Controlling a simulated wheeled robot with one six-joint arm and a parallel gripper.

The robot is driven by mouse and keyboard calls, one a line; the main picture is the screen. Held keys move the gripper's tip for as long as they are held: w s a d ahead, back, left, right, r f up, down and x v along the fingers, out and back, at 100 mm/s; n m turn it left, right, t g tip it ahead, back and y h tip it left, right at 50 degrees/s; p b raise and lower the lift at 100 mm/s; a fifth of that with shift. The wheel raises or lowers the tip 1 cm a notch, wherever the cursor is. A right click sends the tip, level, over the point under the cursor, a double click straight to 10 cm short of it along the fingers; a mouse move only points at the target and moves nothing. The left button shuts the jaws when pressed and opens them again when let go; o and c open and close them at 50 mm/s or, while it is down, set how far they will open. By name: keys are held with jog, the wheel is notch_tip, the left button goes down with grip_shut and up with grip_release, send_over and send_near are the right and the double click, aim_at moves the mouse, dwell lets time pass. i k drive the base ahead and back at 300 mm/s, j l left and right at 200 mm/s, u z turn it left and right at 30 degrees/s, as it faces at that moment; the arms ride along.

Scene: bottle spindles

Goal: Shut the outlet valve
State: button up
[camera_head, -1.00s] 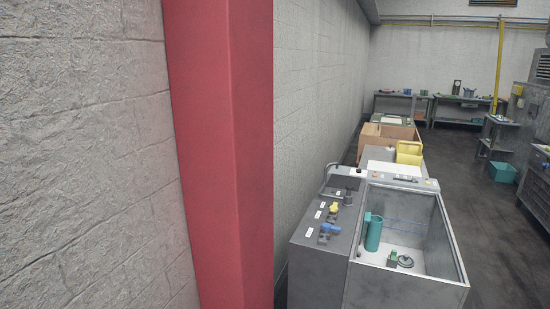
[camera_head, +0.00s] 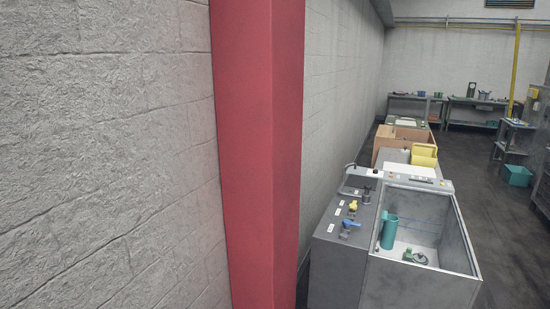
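A grey bench unit (camera_head: 335,268) stands right of centre, some way off. On its left top panel are a blue-handled valve (camera_head: 349,224) in front and a yellow-handled valve (camera_head: 353,206) behind it. A dark fitting (camera_head: 366,193) stands further back. Small white labels lie beside them, too small to read, so I cannot tell which is the outlet valve. Whether the handles are open or shut is also too small to tell. My gripper is not in view.
A red column (camera_head: 250,150) stands close in front, against the white block wall (camera_head: 110,150). The unit's open basin (camera_head: 420,288) holds a teal cylinder (camera_head: 390,232). A yellow bin (camera_head: 424,154) and cardboard box (camera_head: 392,140) are behind. Dark floor (camera_head: 500,250) is clear at right.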

aim_at(353, 207)
jog(key=i+l+z, duration=0.15)
jog(key=i+l, duration=0.4)
jog(key=i+l+z, duration=0.2)
jog(key=j, duration=0.2)
